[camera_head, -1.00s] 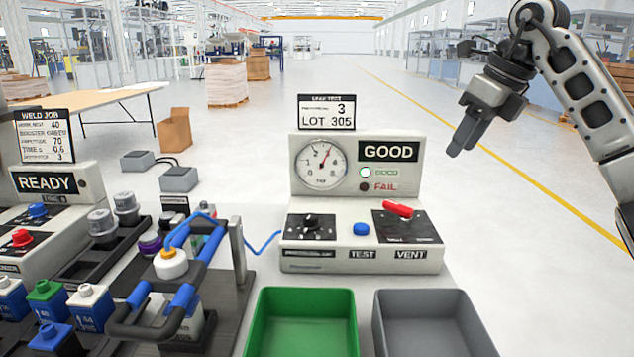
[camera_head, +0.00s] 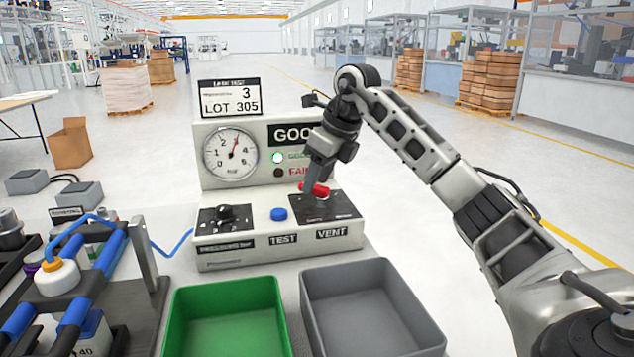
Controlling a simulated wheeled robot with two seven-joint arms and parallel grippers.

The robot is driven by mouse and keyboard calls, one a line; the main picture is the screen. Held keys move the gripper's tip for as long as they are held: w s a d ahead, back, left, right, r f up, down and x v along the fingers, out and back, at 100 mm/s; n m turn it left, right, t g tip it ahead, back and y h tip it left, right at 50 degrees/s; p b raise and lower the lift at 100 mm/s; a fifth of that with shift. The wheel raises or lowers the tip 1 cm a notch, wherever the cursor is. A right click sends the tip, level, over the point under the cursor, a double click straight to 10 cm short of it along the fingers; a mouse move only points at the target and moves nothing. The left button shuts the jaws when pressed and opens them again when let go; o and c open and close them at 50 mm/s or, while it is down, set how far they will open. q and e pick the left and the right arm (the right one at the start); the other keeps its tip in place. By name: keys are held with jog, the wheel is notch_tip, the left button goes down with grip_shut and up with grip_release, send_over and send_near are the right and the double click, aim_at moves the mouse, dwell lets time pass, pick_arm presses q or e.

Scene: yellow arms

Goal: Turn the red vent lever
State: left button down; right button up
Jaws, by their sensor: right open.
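The leak test box (camera_head: 215,262) stands on the table, with a gauge (camera_head: 230,154) whose needle is off zero and a lit green lamp. The red vent lever (camera_head: 318,189) sits on the black panel above the VENT label, partly hidden by my right gripper. My right gripper (camera_head: 310,188) points down at the lever, its fingers overlapping the lever's left part in the picture. It is open; whether the fingers touch the lever or straddle it, I cannot tell. My left gripper is not in view.
A green bin (camera_head: 226,310) and a grey bin (camera_head: 372,300) stand in front of the box. A blue button (camera_head: 279,214) and a black knob (camera_head: 225,212) are left of the lever. A fixture with blue handles (camera_head: 105,265) stands at the left.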

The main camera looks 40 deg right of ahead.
jog(key=shift+w+f, duration=0.15)
jog(key=shift+f, duration=0.25)
jog(key=shift+c, duration=0.3)
grip_shut()
